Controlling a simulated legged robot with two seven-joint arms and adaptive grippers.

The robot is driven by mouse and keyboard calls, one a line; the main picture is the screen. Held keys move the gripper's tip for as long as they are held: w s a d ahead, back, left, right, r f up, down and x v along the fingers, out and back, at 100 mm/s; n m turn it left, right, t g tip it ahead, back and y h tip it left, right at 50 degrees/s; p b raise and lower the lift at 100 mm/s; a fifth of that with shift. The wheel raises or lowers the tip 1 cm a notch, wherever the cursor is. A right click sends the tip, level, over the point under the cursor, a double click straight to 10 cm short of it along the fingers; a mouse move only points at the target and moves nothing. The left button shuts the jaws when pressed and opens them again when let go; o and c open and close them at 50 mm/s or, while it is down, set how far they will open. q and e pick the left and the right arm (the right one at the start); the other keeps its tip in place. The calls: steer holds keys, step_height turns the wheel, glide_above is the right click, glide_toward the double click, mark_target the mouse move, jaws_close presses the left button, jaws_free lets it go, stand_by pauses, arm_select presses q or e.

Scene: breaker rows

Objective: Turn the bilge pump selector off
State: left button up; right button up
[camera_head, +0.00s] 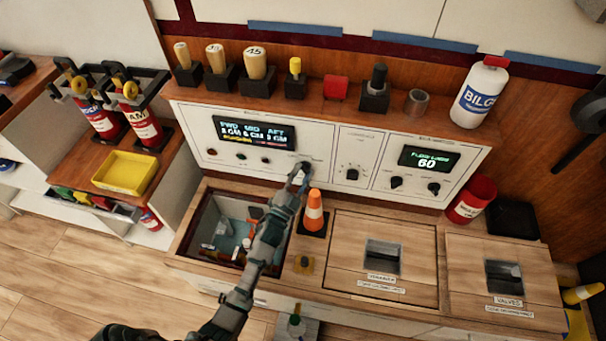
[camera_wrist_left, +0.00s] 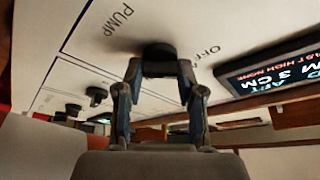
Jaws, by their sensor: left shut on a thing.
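The bilge pump selector is a dark round knob (camera_wrist_left: 158,50) on the white panel (camera_wrist_left: 95,35), with the printed words PUMP and OFF near it in the left wrist view. My left gripper (camera_wrist_left: 158,68) is shut on this knob, its two fingers either side of it. In the head view my left gripper (camera_head: 299,176) reaches up to the panel (camera_head: 330,185), just right of the display (camera_head: 255,133), and mostly hides the knob. The way the knob points cannot be made out. My right gripper is not in view.
An orange cone (camera_head: 314,212) stands close right of my left arm. An open hatch (camera_head: 190,240) lies below the panel. Other knobs (camera_head: 352,174) sit to the right. A shelf above holds several wooden-handled tools and a white bottle (camera_head: 480,95).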

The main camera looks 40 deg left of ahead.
arm_select(q)
steer(key=shift+s+a+f, duration=0.1)
steer(key=shift+a+f, duration=0.15)
steer(key=shift+f, duration=0.2)
steer(key=o, duration=1.1)
steer(key=shift+c, duration=0.2)
steer(key=shift+o, duration=0.4)
steer(key=shift+a, duration=0.1)
steer(key=v, duration=1.2)
